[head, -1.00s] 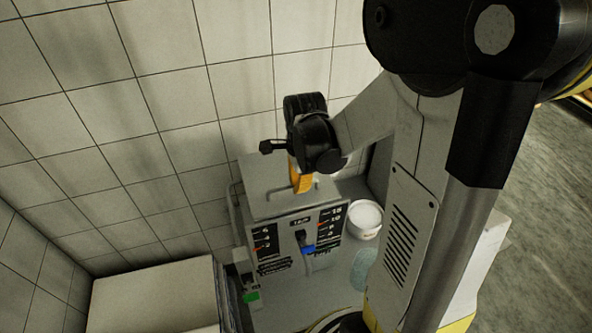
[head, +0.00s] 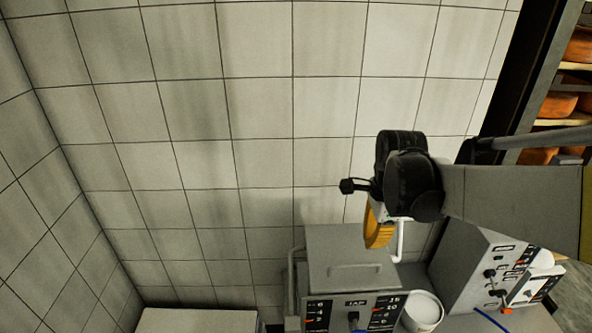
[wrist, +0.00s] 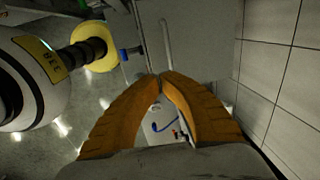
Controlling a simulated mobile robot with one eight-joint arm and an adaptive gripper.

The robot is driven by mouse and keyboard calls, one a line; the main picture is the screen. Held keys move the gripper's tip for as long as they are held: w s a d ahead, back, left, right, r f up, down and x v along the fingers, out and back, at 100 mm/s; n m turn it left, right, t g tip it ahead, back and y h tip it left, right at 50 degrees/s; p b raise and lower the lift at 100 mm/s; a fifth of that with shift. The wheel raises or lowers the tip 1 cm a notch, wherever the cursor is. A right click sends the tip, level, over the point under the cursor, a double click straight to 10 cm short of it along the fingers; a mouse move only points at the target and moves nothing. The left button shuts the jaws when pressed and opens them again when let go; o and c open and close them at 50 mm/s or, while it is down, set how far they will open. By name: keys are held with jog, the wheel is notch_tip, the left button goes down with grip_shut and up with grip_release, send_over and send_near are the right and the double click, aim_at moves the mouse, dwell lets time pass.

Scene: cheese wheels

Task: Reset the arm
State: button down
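My gripper (head: 378,230) is in the right half of the head view, its orange fingers pointing down. It appears above or in front of the grey box with a top handle (head: 350,271); the gap between them is hard to judge. In the wrist view my gripper's two ribbed orange fingers (wrist: 160,76) curve inward and meet at the tips. Nothing is held between them. My arm reaches in from the right edge of the head view.
A white tub (head: 422,312) stands right of the grey box. A second control box (head: 481,262) is further right. Shelves of orange cheese wheels (head: 558,104) are at the upper right. A white block (head: 195,321) is low left, by the tiled wall (head: 200,100).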

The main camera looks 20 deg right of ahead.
jog(key=shift+f, duration=0.1)
jog(key=s+a+f+n+t+b, duration=0.2)
jog(key=s+a+f+n+b, duration=0.1)
jog(key=a+f+n+b, duration=0.4)
jog(key=s+a+f+n+t+b, duration=0.3)
jog(key=a+f+n+b, duration=0.3)
jog(key=f+n+b, duration=0.5)
jog(key=n+b, duration=0.3)
jog(key=b, duration=0.1)
jog(key=shift+s+a+f+t+b, duration=0.15)
jog(key=shift+a+t+b, duration=0.15)
jog(key=shift+a+b, duration=0.1)
